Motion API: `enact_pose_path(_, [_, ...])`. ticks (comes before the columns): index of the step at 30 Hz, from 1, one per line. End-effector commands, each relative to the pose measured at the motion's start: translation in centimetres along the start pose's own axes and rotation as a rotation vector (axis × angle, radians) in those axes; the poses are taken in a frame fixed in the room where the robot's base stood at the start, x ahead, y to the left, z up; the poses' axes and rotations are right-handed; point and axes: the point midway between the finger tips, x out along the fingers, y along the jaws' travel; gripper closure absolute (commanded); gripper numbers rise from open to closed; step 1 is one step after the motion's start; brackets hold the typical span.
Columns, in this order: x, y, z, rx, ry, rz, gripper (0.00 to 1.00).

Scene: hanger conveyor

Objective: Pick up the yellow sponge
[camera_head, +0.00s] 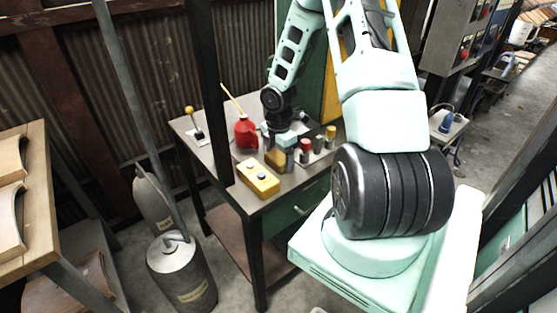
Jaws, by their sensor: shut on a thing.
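The yellow sponge (275,159) is a small yellow block on or just above the metal workbench, partly hidden by my gripper. My gripper (283,152) reaches down over the bench from above and is shut on the sponge. Its fingers are small and dark in this view. I cannot tell whether the sponge touches the bench top.
A yellow box with buttons (258,179) lies at the bench's (222,165) front edge, close to the sponge. A red oil can (246,132) stands behind left. Several small cylinders (306,150) stand to the right. A dark post (212,90) rises in front of the bench.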

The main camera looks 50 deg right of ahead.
Motion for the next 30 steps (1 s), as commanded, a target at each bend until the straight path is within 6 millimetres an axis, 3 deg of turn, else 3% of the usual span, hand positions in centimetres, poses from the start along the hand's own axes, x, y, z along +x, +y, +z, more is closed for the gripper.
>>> enact_pose_path(5, [-1.8, 0.1, 0.1, 0.001, -0.002, 0.004, 0.45])
enact_pose_path(12, [-6.6, 0.0, 0.1, 0.003, -0.002, 0.004, 0.45])
enact_pose_path(18, [-9.3, 0.0, 0.0, 0.001, 0.0, 0.001, 0.45])
enact_pose_path(29, [-10.0, 0.0, 0.0, 0.0, 0.0, 0.0, 0.45])
enact_pose_path(30, [-10.0, 0.0, 0.0, 0.0, 0.0, 0.0, 0.29])
